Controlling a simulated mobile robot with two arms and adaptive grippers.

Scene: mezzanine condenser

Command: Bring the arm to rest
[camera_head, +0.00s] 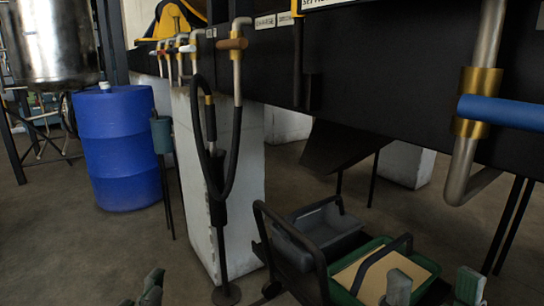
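My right gripper (433,288) shows at the bottom right edge. Its two grey-green fingertips stand well apart with nothing seen between them. They overlap the near side of a green tray (424,262) in the view; I cannot tell whether they touch it. My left gripper (147,289) shows only as dark fingertips at the bottom edge, left of centre, over the floor. The fingertips are cut off by the frame, so its opening is unclear. I see nothing held in it. Most of both arms is out of view.
A dark-framed cart (262,212) carries the green tray and a grey bin (322,228). A blue barrel (118,148) stands left. A black hose (233,165) hangs by a pale pillar (250,158). A pipe with a blue handle (505,112) juts in at right. Floor at lower left is clear.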

